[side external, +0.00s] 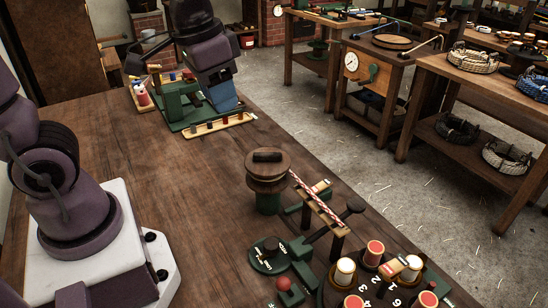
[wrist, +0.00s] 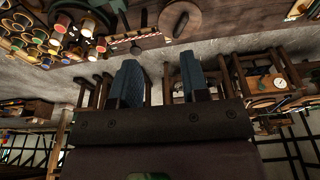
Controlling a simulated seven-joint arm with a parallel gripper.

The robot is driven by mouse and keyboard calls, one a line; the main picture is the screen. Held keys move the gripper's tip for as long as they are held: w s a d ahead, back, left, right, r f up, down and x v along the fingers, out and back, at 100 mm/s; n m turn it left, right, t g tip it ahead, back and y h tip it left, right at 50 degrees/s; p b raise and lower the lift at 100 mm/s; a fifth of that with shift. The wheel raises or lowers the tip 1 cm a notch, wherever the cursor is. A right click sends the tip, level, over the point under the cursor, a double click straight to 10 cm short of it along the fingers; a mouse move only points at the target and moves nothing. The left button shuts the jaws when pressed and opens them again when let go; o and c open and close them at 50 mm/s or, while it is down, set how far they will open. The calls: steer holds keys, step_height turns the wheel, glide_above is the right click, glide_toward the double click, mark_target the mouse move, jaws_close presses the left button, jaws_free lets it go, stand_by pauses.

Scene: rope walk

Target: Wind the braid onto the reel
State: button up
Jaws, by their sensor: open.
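The reel (side external: 268,172) is a wooden spool on a green post, with a dark block on top. The red-and-white braid (side external: 316,199) runs from beside the reel down to the right, along a narrow wooden bar. In the wrist view the reel (wrist: 180,19) is at the top and the striped braid (wrist: 128,38) is left of it. My gripper (side external: 224,102) is at the back of the bench, well away from the reel, above a green fixture. Its two blue fingers (wrist: 159,88) are apart with nothing between them. How the braid's end meets the reel is unclear.
Bobbins (side external: 373,252) stand on a numbered carrier at the front right, with a red-knobbed lever (side external: 284,284) beside them. A green fixture (side external: 181,99) and a pale peg strip (side external: 220,124) lie near my gripper. The bench's middle (side external: 150,160) is clear. Side tables stand beyond the floor.

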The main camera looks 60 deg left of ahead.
mark_target(267, 153)
steer(key=w+a+f+m+g, duration=0.25)
steer(key=w+f+m, duration=0.3)
steer(key=w, duration=0.45)
steer(key=f, duration=1.1)
steer(key=shift+w+a+f, duration=0.15)
steer(key=shift+a+f, duration=0.1)
steer(key=shift+f, duration=0.05)
jaws_close()
